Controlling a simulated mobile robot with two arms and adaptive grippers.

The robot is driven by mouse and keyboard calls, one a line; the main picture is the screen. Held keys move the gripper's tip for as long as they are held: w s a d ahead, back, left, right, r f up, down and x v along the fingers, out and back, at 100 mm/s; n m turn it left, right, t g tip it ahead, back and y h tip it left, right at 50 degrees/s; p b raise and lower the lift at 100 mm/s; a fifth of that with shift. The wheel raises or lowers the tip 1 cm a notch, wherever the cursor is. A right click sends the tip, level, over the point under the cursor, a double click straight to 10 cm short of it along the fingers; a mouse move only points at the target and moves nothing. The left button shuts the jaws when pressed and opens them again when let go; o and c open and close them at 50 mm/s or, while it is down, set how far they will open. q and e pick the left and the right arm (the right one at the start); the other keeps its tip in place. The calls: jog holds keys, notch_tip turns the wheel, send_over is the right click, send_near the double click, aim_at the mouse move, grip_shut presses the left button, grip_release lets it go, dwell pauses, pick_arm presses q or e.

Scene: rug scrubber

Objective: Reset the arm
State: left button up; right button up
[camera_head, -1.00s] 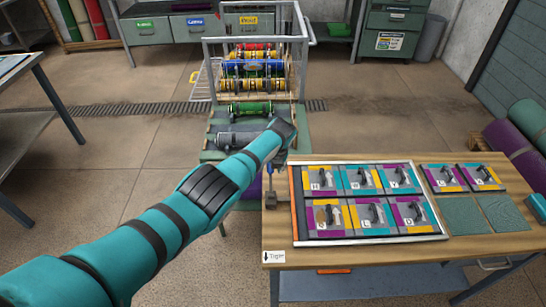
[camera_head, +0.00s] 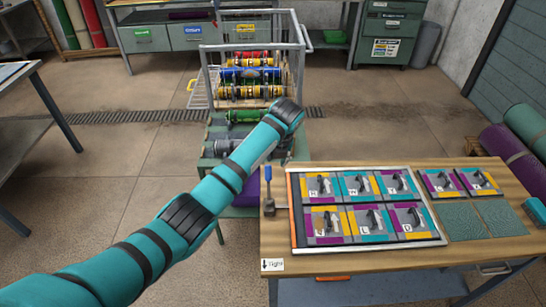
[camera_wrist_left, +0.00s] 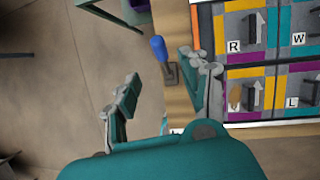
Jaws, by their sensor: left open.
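My left arm, teal with black bands, reaches from the lower left to above the workbench's left end in the head view. Its gripper is mostly hidden behind the wrist there. In the left wrist view my left gripper (camera_wrist_left: 158,68) is open, fingers apart with nothing between them. A blue-handled lever (camera_head: 268,190) stands at the bench's left edge. It shows just beyond the fingers in the left wrist view (camera_wrist_left: 160,52), and no contact is visible.
The wooden workbench (camera_head: 350,256) holds a framed panel (camera_head: 294,212) of lettered tiles and two green textured pads (camera_head: 503,218). Behind is a wire-caged cart (camera_head: 206,75) with coloured rollers. Another table (camera_head: 45,95) stands at left. Floor between is open.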

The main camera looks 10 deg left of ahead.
dwell(0.4)
pick_arm(q)
jog(key=s+f+n+h, duration=0.1)
jog(key=s+f+n, duration=0.55)
jog(key=s, duration=0.35)
jog(key=s+f+n+h, duration=0.2)
jog(key=s+f+n, duration=0.3)
jog(key=s+n, duration=0.3)
jog(key=s+a+r+n, duration=0.2)
jog(key=s+a+n, duration=0.2)
jog(key=s+n, duration=0.55)
jog(key=s+a+r+n, duration=0.2)
jog(key=s+a+n, duration=0.3)
jog(key=s, duration=0.8)
notch_tip(320, 180, down, 28)
jog(key=s+d+g+b, duration=0.1)
jog(key=d+b, duration=0.1)
jog(key=b, duration=0.1)
jog(key=s+a+f+b, duration=0.1)
jog(key=s+f, duration=0.7)
jog(key=f, duration=0.1)
jog(key=s+a+f+g+b, duration=0.1)
jog(key=s+a+f, duration=0.1)
jog(key=s+f, duration=0.7)
jog(key=shift+s+a+f+n+y, duration=0.2)
jog(key=shift+a+f+n+y, duration=0.15)
jog(key=shift+f, duration=0.25)
